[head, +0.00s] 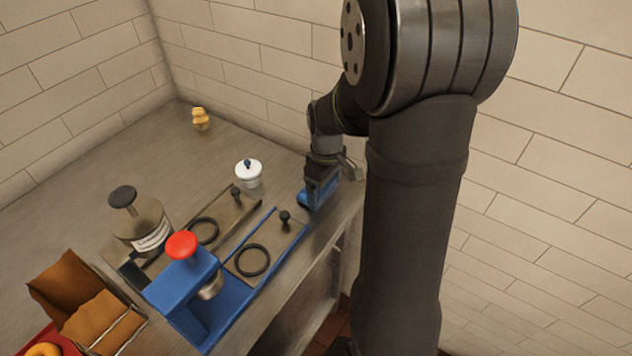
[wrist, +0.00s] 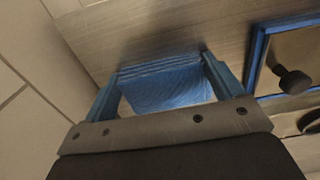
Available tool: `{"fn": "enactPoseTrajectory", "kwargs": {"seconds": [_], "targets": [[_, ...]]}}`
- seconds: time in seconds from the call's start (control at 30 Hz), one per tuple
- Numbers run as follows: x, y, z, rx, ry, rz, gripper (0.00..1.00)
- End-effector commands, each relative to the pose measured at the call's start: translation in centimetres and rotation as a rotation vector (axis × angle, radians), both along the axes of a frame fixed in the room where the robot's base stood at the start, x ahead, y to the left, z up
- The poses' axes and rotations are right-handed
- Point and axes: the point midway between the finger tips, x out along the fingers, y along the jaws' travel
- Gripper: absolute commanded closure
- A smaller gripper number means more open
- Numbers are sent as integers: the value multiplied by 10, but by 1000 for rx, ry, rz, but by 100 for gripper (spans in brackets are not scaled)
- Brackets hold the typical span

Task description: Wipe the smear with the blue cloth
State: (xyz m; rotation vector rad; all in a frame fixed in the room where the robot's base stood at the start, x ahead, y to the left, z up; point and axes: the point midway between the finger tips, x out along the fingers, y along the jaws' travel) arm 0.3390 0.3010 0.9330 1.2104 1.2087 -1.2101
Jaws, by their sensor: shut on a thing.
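My gripper (head: 318,192) is at the right end of the counter, low over its surface. It is shut on the blue cloth (wrist: 165,88), which shows folded between the two blue fingers in the wrist view. In the head view only a little blue shows at the gripper, and cloth and fingers are hard to tell apart there. I cannot tell whether the cloth touches the counter. No smear can be made out in either view; it may be hidden under the cloth or gripper.
A blue-edged tray with a black knob (wrist: 293,80) lies just beside my gripper. A white lidded pot (head: 249,174) stands behind it. A blue press with a red knob (head: 182,245) and a labelled canister (head: 143,222) stand further left.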

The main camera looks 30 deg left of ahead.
Motion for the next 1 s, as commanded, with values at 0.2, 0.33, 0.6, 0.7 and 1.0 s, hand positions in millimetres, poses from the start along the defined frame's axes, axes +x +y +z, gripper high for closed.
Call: {"fn": "enactPoseTrajectory", "kwargs": {"seconds": [0.2,0.33,0.6,0.7,1.0], "targets": [[0,-21,0,0,0,-2,36],[0,-32,0,0,0,-1,36],[0,-30,33,2,-2,1,36],[0,-30,42,2,-2,1,36],[0,-30,69,1,-1,0,36]]}}
